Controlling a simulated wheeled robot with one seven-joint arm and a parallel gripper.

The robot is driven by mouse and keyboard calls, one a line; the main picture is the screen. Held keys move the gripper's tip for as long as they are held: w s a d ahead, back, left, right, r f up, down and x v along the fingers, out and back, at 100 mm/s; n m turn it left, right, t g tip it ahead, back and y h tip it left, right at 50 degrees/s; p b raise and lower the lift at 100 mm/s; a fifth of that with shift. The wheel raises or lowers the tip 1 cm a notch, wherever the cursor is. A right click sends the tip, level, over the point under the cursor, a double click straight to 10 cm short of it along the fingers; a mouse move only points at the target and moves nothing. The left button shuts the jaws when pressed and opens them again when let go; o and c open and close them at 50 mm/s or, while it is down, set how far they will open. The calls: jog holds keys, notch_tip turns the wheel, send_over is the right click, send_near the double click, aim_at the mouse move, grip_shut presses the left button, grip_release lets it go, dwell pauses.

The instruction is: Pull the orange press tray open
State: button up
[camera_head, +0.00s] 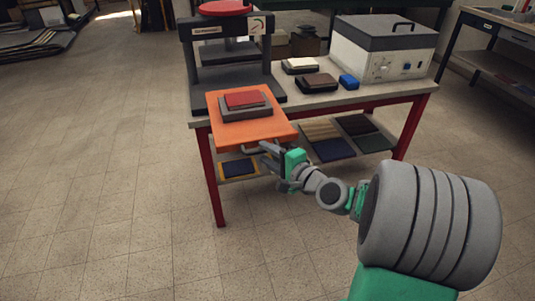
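The orange press tray (281,133) sticks out over the front edge of the table, below and in front of the dark grey press (192,60). A grey block with a red pad (245,99) on top lies on the tray. A pale handle (252,150) shows under the tray's front edge. My gripper (268,150) is at this handle, below the tray's front right part. The fingers are small and partly hidden, so I cannot tell whether they are shut on the handle.
The table (350,98) has red legs and a lower shelf with several coloured cloth pieces (335,148). A white and grey box (385,50) stands at its back right. Dark and blue blocks lie nearby. The floor (100,180) to the left is clear.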

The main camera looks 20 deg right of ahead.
jog(key=p+v, duration=0.1)
jog(key=v, duration=0.6)
jog(key=shift+s, duration=0.3)
jog(key=shift+d+r, duration=0.1)
jog(key=s+a+r+n+g+h+p, duration=0.2)
jog(key=s+a+r+n+g+p, duration=0.65)
jog(key=p, duration=0.75)
jog(key=s+d+r+n+g+h+p, duration=0.1)
jog(key=s+r+n+h+p, duration=0.1)
jog(key=r+n+p, duration=0.1)
jog(key=s+d+r+n+g+h+p, duration=0.2)
jog(key=r+n+p, duration=0.1)
jog(key=r, duration=0.3)
jog(key=shift+s+d+r+p, duration=0.25)
jog(key=shift+d+p, duration=0.05)
